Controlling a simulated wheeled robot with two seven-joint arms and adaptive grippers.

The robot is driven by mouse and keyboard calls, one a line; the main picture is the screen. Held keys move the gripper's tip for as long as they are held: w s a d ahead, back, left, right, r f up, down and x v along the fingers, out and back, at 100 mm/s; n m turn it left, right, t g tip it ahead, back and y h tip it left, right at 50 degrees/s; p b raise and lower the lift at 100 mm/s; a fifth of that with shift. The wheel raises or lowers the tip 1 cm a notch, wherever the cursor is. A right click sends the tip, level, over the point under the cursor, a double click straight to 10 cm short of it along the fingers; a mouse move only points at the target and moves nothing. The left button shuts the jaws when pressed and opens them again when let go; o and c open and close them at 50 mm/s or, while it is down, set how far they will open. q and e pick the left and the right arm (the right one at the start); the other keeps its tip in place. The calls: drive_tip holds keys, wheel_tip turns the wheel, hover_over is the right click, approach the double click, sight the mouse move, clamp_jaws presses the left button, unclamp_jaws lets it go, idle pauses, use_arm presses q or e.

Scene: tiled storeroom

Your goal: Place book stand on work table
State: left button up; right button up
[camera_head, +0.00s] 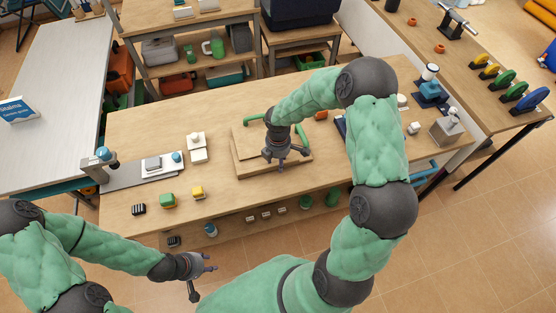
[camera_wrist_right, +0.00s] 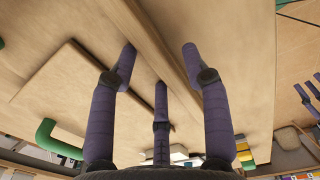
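The book stand (camera_head: 245,150), a light wooden board piece with a raised front strip and green parts beside it, lies on the wooden work table (camera_head: 120,180). It also shows close up in the right wrist view (camera_wrist_right: 75,85), with a green curved part at lower left. My right gripper (camera_head: 285,160) is over the stand's middle in the head view. Its fingers are spread in the wrist view (camera_wrist_right: 160,65), around the strip's edge; contact cannot be told. My left gripper (camera_head: 208,270) hangs empty in front of the table, with its fingers apart.
Small blocks (camera_head: 168,200), white pieces (camera_head: 197,147) and a grey tray (camera_head: 150,170) lie on the table's left part. Blue and grey devices (camera_head: 446,128) stand at its right end. A shelf (camera_head: 190,75) stands behind.

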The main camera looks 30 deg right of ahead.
drive_tip(key=shift+r, duration=0.15)
wheel_tip(320, 180, up, 12)
drive_tip(key=p, duration=0.4)
drive_tip(key=shift+c, duration=0.3)
idle(0.9)
